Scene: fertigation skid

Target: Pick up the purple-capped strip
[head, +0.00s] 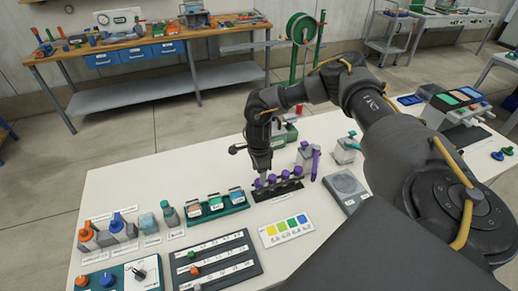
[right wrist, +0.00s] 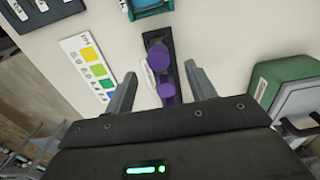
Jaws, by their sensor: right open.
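The purple-capped strip (head: 286,192) is a dark rack with a row of several purple caps, lying on the white table in the head view. In the right wrist view the strip (right wrist: 154,38) runs up the middle, with two purple caps showing large. My right gripper (head: 261,168) points down over the strip's left part in the head view. Its two fingers (right wrist: 160,85) are open, one on each side of the strip in the right wrist view, with nothing gripped. The gripper body hides the strip's near end there. My left gripper is not in view.
Next to the strip are a green rack of small bottles (head: 217,206), a colour card (head: 286,230), a grey scale (head: 345,188) and a grey block with a purple stick (head: 315,165). A dark labelled board (head: 216,262) lies in front.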

